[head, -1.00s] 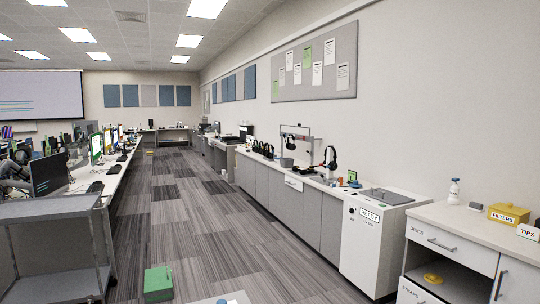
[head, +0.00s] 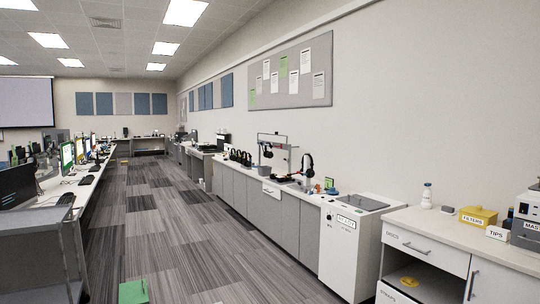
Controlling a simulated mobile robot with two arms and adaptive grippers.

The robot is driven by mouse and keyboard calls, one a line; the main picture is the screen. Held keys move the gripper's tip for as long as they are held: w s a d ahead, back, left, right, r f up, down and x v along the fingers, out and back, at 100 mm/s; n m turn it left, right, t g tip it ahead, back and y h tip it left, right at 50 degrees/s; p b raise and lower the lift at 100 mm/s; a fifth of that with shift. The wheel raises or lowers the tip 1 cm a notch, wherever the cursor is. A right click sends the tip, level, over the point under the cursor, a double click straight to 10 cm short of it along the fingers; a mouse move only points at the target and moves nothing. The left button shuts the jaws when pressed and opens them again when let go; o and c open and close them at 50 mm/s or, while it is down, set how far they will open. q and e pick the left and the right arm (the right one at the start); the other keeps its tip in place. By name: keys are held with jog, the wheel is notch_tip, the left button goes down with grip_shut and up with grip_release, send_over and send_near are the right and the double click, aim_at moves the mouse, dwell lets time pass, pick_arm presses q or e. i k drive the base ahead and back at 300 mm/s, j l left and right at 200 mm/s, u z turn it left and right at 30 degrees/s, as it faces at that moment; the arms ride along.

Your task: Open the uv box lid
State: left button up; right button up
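A white floor-standing box with a grey panel on its top stands in the right-hand row of furniture; I take it to be the uv box (head: 342,250). Its grey top lid (head: 360,202) lies flat and looks closed. A label with dark lettering (head: 346,222) is on its front near the top edge; the words are too small to read surely. Neither of my grippers is in view, and nothing is touching the box.
A white drawer cabinet (head: 426,244) stands right of the box, with a yellow filters box (head: 478,216) and a white bottle (head: 427,196) on top. A grey cart (head: 38,250) is at left. A green box (head: 133,291) sits on the floor.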

aim_at(366, 204)
jog(key=i+l+z, duration=0.35)
jog(key=l, duration=0.25)
jog(key=i+l+z, duration=0.35)
jog(key=l, duration=0.2)
jog(key=i+l+z, duration=0.4)
jog(key=i+l+u, duration=0.15)
jog(key=i+u, duration=0.15)
jog(key=i, duration=0.2)
jog(key=i+l+u, duration=0.35)
jog(key=i, duration=0.2)
jog(key=i+j+u, duration=0.35)
jog(key=i, duration=0.15)
jog(key=i+u, duration=0.35)
jog(key=i, duration=0.15)
jog(key=i+u, duration=0.35)
jog(key=i, duration=0.15)
